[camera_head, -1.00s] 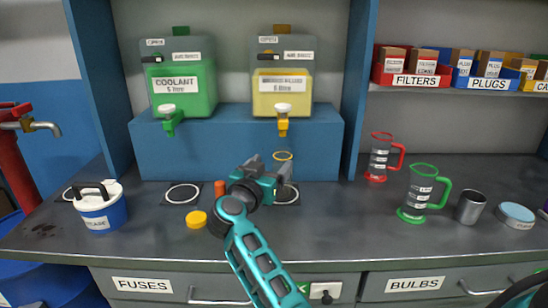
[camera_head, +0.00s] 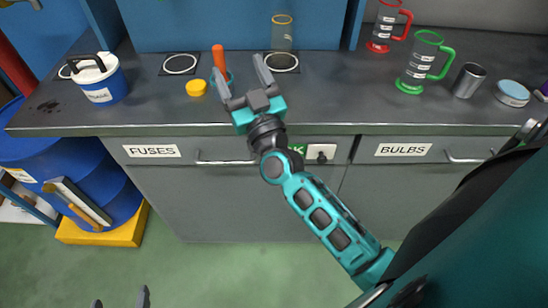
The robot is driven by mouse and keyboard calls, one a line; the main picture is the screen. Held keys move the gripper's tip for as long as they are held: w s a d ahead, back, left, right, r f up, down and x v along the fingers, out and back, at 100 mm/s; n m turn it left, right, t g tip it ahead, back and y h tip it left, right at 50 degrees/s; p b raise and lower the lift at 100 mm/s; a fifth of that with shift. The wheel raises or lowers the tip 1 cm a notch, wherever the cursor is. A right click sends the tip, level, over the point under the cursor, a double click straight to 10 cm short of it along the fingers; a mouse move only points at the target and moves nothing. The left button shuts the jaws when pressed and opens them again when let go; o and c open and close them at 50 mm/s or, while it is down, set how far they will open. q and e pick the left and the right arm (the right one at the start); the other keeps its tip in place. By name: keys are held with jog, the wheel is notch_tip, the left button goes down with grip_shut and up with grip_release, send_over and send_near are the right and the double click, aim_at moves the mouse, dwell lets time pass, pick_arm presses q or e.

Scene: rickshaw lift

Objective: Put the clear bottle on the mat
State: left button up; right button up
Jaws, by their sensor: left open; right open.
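A clear open bottle (camera_head: 282,34) with a yellow rim stands upright at the back of the counter. Its base meets the back of a dark mat with a white ring (camera_head: 281,63); I cannot tell how much of it rests on the mat. A similar ringed mat (camera_head: 180,64) lies empty to the left. My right gripper (camera_head: 241,77) is open and empty, pointing at the back, left of and nearer than the bottle. My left gripper (camera_head: 120,300) shows only its grey fingertips at the bottom edge, low over the floor, open and apart from everything.
A yellow cap (camera_head: 196,87) and an orange-handled item (camera_head: 218,60) are left of my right gripper. A blue-and-white tub (camera_head: 98,80) is far left. Red (camera_head: 384,30) and green (camera_head: 424,66) jugs, a metal cup (camera_head: 468,80) and a round tin (camera_head: 512,92) stand right.

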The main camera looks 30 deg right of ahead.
jog(key=s+a+f+n+g+y, duration=0.1)
jog(key=s+a+f+g+y, duration=0.1)
jog(key=s+f+g, duration=0.3)
jog(key=s+a+f+n+g+y, duration=0.2)
jog(key=s+f+g, duration=0.4)
jog(key=s+f, duration=0.6)
notch_tip(320, 180, down, 9)
jog(key=shift+s+r+y, duration=0.1)
jog(key=shift+s+y, duration=0.3)
